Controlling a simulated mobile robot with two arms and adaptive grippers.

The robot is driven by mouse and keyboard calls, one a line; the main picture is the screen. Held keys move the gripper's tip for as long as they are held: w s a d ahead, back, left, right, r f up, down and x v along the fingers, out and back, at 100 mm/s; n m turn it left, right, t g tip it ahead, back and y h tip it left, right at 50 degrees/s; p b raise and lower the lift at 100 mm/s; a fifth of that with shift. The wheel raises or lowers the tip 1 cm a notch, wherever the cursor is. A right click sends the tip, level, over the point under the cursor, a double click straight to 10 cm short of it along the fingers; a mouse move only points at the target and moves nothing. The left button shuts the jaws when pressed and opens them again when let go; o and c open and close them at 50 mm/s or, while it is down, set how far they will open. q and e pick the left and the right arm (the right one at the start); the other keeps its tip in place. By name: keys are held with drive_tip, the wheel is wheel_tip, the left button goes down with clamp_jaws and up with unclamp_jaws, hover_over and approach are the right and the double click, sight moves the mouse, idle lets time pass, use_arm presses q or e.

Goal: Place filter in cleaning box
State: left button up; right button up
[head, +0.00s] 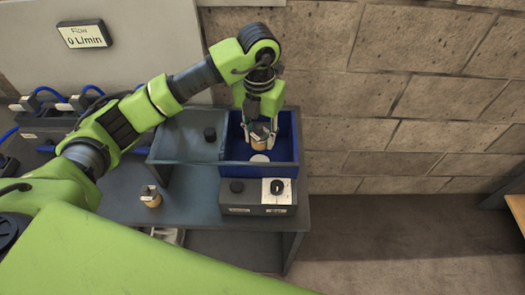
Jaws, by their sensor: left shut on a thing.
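The filter (259,142), a small tan cylinder with a metallic top, is held in my left gripper (260,133), which is shut on it and points down. The gripper and filter are over or inside the dark blue box (287,174), within its walls in the head view. I cannot tell whether the filter touches the box floor. A white round spot (260,158) shows inside the box just below the filter. A second, similar tan cylinder (150,197) stands on the bench at the left. My right gripper is not in view.
A control box (257,197) with knobs stands in front. A flow display (84,35) reads 0 L/min. A block wall (420,80) stands behind.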

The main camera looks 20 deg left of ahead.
sight(259, 148)
use_arm(q)
drive_tip(key=f, duration=0.3)
drive_tip(key=shift+s+f+p, duration=0.35)
drive_tip(key=shift+p, duration=0.05)
drive_tip(key=shift+f, duration=0.3)
wheel_tip(259, 148, down, 3)
drive_tip(key=shift+w+f+p, duration=0.1)
drive_tip(key=shift+p, duration=0.35)
drive_tip(key=shift+f, duration=0.15)
drive_tip(key=shift+f+b, duration=0.3)
drive_tip(key=o, duration=1.2)
drive_tip(key=shift+r, duration=0.1)
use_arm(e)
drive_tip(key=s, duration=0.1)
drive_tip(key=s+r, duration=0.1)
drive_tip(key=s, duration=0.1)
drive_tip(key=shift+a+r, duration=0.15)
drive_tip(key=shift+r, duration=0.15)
